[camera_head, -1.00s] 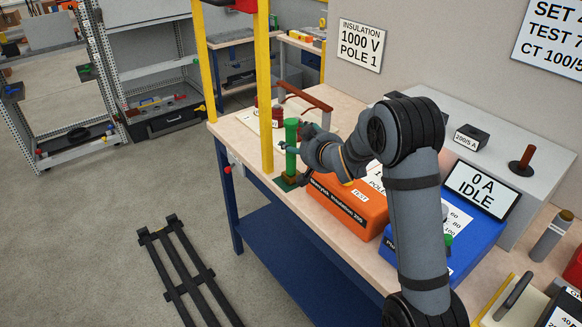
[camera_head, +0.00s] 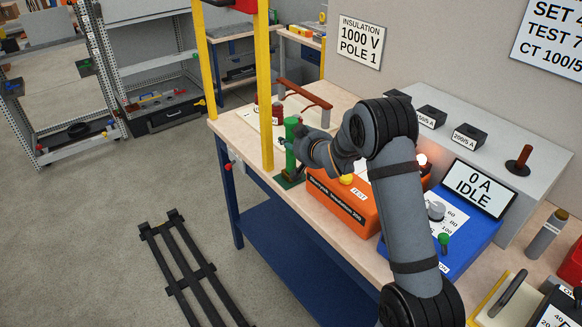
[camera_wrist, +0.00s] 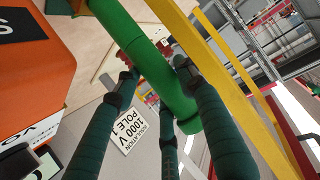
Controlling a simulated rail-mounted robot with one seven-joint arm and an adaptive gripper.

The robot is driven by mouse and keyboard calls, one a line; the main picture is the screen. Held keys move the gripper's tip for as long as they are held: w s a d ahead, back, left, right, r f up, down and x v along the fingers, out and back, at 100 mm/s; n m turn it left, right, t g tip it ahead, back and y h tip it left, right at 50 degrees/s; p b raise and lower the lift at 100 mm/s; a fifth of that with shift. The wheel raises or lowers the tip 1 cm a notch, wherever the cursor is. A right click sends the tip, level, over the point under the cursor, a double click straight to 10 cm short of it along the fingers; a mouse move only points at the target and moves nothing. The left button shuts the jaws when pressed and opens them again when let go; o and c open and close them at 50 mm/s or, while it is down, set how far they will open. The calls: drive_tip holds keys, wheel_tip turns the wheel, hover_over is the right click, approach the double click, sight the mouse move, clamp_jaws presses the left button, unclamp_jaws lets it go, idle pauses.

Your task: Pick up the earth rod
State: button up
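The earth rod, a thick green rod (camera_head: 291,130), stands upright on a dark green base (camera_head: 289,181) near the bench's left edge. In the wrist view the rod (camera_wrist: 145,55) runs diagonally across the upper middle. My gripper (camera_head: 300,152) is beside the rod in the head view, partly hidden by it and by my wrist. In the wrist view my gripper (camera_wrist: 156,70) has its dark green fingers spread, with tips on both sides of the rod. Small gaps seem to show; contact is hard to tell.
A yellow post (camera_head: 263,100) stands just left of the rod. The orange insulation tester (camera_head: 340,203) sits right of it, then the blue set (camera_head: 465,235). A brown-handled item (camera_head: 303,93) lies behind. The wooden bench (camera_head: 325,255) has little free room there.

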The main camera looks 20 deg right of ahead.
clamp_jaws()
idle(0.6)
drive_tip(key=shift+w+r, duration=0.1)
drive_tip(key=shift+r, duration=0.1)
